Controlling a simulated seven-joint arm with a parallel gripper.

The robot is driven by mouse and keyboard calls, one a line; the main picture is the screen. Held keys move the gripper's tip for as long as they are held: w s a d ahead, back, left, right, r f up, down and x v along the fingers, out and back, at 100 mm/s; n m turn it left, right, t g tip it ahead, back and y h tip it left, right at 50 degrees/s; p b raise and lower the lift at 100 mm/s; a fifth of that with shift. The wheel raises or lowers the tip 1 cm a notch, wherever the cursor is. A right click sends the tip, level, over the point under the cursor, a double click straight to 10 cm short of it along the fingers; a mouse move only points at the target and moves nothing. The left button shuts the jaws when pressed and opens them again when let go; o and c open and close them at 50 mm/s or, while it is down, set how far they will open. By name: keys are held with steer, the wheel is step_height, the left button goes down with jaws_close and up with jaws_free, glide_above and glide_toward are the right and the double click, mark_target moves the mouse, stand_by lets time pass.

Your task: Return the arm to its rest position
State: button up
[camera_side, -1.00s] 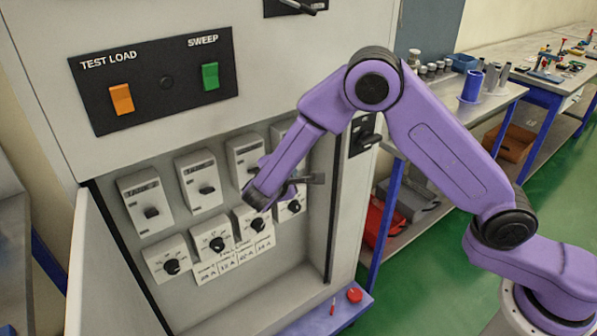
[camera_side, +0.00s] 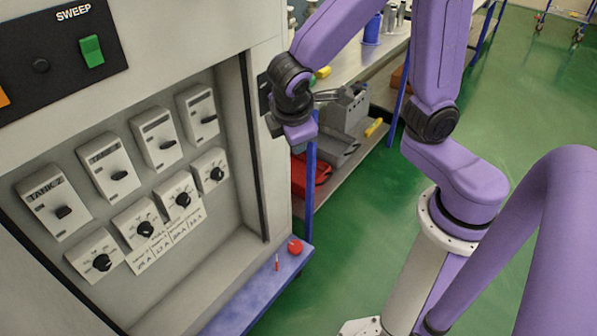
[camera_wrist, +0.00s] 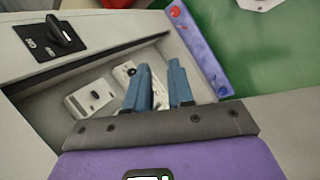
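My purple arm stands right of the grey cabinet in the side view. My gripper (camera_side: 326,96) is outside the cabinet opening, near its right front edge, in front of the background bench. In the wrist view, my gripper (camera_wrist: 160,68) shows two blue-grey fingers with a gap between them and nothing held. They point toward the cabinet interior. The open cabinet holds a row of grey breakers (camera_side: 110,168) above a row of black-knobbed dials (camera_side: 143,222). None of these touches my gripper.
A blue ledge (camera_side: 250,296) with a red button (camera_side: 295,246) runs along the cabinet's foot; it shows in the wrist view too (camera_wrist: 203,53). A bench (camera_side: 380,62) with a red bin (camera_side: 312,172) below stands behind. Green floor (camera_side: 350,235) is clear. A purple curved shape fills the right foreground.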

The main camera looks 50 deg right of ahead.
steer(key=s+d+g+y, duration=0.1)
steer(key=s+y, duration=0.1)
steer(key=s, duration=0.6)
steer(key=s+d+r+g+y, duration=0.1)
steer(key=s+d+y, duration=0.1)
steer(key=s, duration=0.6)
steer(key=shift+n+g+y, duration=0.3)
steer(key=shift+g+y, duration=0.1)
steer(key=shift+y, duration=0.1)
steer(key=shift+d, duration=0.1)
